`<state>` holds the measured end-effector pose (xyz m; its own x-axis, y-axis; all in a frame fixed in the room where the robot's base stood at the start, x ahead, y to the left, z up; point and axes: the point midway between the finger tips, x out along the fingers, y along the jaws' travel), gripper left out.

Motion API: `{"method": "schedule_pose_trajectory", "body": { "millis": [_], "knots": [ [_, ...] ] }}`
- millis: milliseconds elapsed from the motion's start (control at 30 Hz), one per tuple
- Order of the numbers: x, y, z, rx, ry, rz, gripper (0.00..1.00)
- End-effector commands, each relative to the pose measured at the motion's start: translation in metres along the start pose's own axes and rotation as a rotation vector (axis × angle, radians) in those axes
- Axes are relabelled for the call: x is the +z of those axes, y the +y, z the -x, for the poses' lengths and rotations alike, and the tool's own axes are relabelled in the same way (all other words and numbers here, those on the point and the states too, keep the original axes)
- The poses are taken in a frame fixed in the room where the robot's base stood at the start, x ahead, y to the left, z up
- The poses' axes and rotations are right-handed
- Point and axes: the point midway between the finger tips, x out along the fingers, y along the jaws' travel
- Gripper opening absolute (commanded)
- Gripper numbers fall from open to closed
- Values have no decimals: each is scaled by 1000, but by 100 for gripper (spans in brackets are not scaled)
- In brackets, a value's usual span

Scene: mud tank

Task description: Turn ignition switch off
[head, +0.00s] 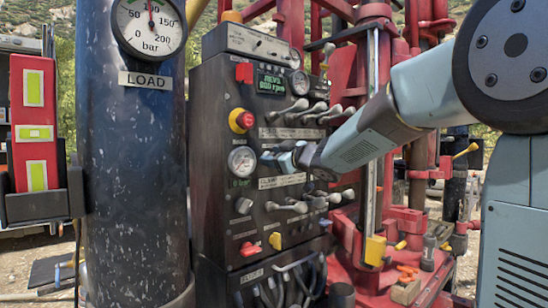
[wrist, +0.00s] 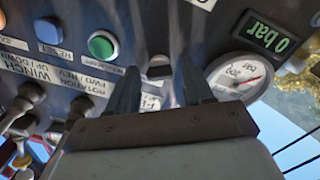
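The black control panel (head: 215,150) stands at the middle of the head view. I cannot read an ignition label on any control. A grey knob (head: 244,205) sits low on its left side, with a red switch (head: 249,248) and a yellow knob (head: 275,241) below. My gripper (head: 273,158) is at the panel face, right of the gauge (head: 242,161). In the wrist view my gripper (wrist: 159,66) has its fingers apart, with a small dark-grey part (wrist: 160,68) of the panel seen between them. I cannot tell whether the fingers touch it.
Rows of levers (head: 300,113) stick out above and below my gripper. A red emergency stop (head: 241,121) is at upper left. A green button (wrist: 102,45) and a blue button (wrist: 49,30) show in the wrist view. A dark column (head: 135,160) stands left of the panel.

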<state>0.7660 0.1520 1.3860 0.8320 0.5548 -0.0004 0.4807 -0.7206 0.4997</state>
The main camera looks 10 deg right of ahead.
Motion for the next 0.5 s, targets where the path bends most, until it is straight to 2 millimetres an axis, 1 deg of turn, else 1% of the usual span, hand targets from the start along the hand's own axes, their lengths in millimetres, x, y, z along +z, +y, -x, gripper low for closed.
{"method": "schedule_pose_trajectory", "body": {
  "millis": [33,67,500],
  "knots": [
    [0,0,0,0,0,0,46],
    [0,0,0,0,0,0,43],
    [0,0,0,0,0,0,1]
  ]
}}
